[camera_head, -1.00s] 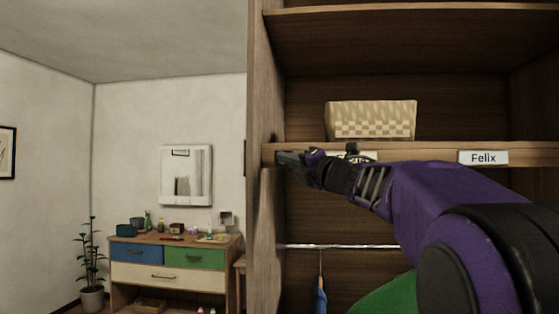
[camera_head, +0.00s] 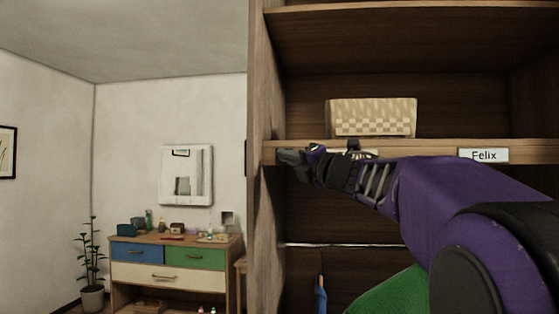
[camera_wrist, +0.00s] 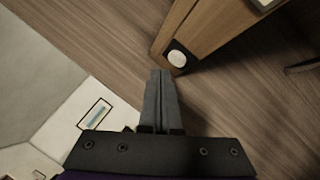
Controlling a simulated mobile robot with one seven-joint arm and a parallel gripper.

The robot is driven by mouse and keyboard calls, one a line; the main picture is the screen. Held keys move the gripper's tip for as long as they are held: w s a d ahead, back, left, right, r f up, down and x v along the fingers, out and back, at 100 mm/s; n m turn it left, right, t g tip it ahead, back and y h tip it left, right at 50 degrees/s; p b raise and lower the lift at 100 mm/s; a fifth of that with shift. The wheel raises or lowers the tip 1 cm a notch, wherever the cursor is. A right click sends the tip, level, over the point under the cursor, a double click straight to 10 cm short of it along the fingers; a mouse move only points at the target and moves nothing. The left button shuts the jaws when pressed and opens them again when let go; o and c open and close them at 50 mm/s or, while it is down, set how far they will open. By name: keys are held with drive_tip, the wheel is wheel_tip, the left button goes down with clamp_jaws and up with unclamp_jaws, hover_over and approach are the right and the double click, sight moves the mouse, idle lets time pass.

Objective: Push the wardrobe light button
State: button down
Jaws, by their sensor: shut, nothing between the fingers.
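The wardrobe light button (camera_wrist: 177,58) is a round white disc in a dark square mount. It shows in the wrist view near the end of the shelf's front edge, beside the wardrobe's side panel. My gripper (camera_wrist: 159,72) is shut and empty, its fingertips just below and left of the button in that picture. I cannot tell if they touch the mount; a small gap seems to show. In the head view my gripper (camera_head: 281,156) is at the left end of the shelf edge, and the button is hidden behind it. The wardrobe (camera_head: 400,45) fills the right side.
A woven basket (camera_head: 371,117) stands on the shelf above my arm. A label reading "Felix" (camera_head: 484,155) is on the shelf edge at right. A hanging rail (camera_head: 330,245) runs below. A dresser (camera_head: 172,262) stands at left, away from the arm.

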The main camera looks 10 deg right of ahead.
drive_tip(key=shift+s, duration=0.1)
drive_tip(key=s, duration=0.1)
drive_tip(key=s+a+b, duration=0.1)
drive_tip(key=s, duration=0.1)
drive_tip(key=s+a+b, duration=0.1)
drive_tip(key=s, duration=0.1)
drive_tip(key=shift+s, duration=0.25)
idle(0.4)
